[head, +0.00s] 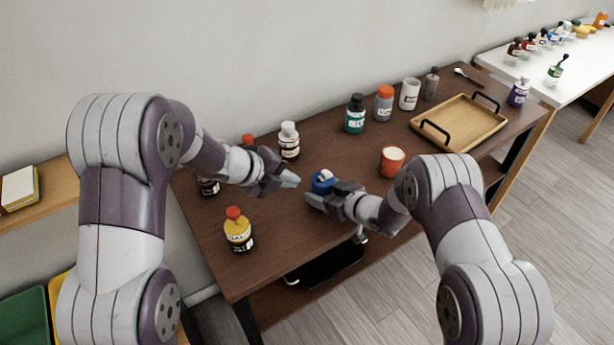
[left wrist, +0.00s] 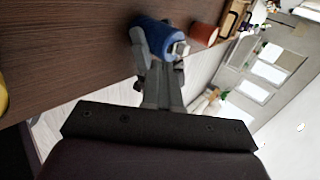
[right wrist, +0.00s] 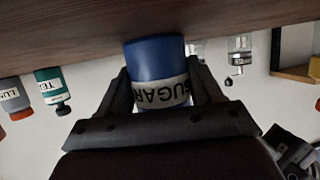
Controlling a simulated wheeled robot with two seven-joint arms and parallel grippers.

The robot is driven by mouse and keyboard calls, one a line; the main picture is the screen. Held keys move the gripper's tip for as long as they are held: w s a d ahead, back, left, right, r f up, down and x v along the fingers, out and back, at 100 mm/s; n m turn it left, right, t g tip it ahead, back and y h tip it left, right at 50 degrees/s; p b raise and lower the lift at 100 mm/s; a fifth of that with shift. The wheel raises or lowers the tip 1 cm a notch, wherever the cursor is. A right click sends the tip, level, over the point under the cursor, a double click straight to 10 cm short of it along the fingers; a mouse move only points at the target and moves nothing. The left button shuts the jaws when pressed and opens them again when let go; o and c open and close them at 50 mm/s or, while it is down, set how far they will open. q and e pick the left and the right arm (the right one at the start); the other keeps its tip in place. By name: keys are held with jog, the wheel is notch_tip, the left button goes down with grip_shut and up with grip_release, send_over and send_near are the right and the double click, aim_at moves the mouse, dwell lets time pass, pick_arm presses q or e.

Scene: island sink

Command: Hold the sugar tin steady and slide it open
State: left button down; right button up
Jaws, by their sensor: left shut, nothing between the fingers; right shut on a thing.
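The blue sugar tin (head: 321,182) stands on the brown table, and its white label reading SUGAR shows in the right wrist view (right wrist: 158,92). My right gripper (head: 315,198) is shut on the tin, with one finger on each side of it. The right gripper hides part of the tin in the head view. My left gripper (head: 293,181) is shut and empty, just left of the tin. In the left wrist view the tin (left wrist: 158,35) appears just beyond the left fingertips. I cannot tell whether they touch it.
A yellow bottle with a red cap (head: 238,232) stands front left. A white-capped bottle (head: 289,142) stands behind my left gripper. A red cup (head: 392,161) stands right of the tin. A wooden tray (head: 459,125), a teal jar (head: 355,115) and other containers stand farther back.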

pick_arm(q)
jog(key=v, duration=0.6)
jog(key=shift+s+r, duration=0.15)
jog(key=shift+s, duration=0.05)
jog(key=shift+a, duration=0.15)
pick_arm(e)
jog(key=o, duration=1.2)
